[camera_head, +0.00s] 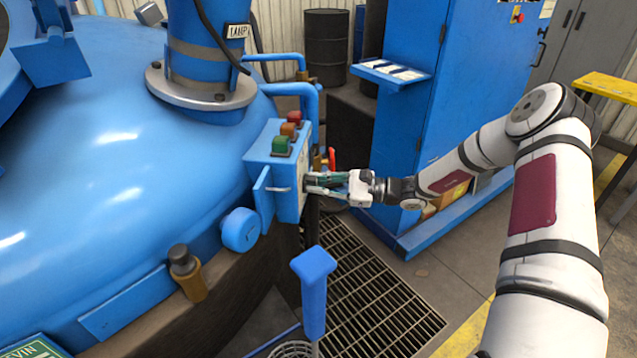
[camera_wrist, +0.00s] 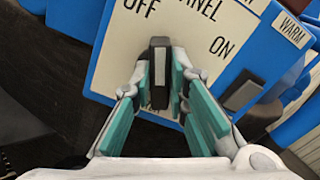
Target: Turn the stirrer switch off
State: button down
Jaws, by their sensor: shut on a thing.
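The stirrer switch (camera_wrist: 159,75) is a dark upright lever on a white panel face (camera_wrist: 115,55) marked OFF at upper left and ON at right. Its top end stands below the OFF and PANEL lettering; which position it is set to I cannot tell for sure. My gripper (camera_wrist: 160,82) has its teal-padded fingers on both sides of the lever, shut on it. In the head view, my gripper (camera_head: 312,181) reaches the right face of the blue control box (camera_head: 265,165) from the right; the switch is hidden there by the fingers.
Green (camera_head: 281,145), orange (camera_head: 289,130) and red (camera_head: 295,118) buttons top the box. A small red lever (camera_head: 331,158) stands just behind my gripper. The large blue vessel (camera_head: 110,150) fills the left. A tall blue cabinet (camera_head: 465,90) stands behind; a floor grate (camera_head: 370,300) lies below.

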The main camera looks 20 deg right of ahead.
jog(key=shift+s+f+n+p, duration=0.1)
jog(key=shift+n+p, duration=0.2)
jog(key=shift+n, duration=1.6)
jog(key=c, duration=1.6)
grip_release()
jog(key=shift+o, duration=0.2)
jog(key=shift+d, duration=0.1)
jog(key=v, duration=1.1)
jog(key=shift+s+d, duration=0.2)
jog(key=shift+d, duration=0.15)
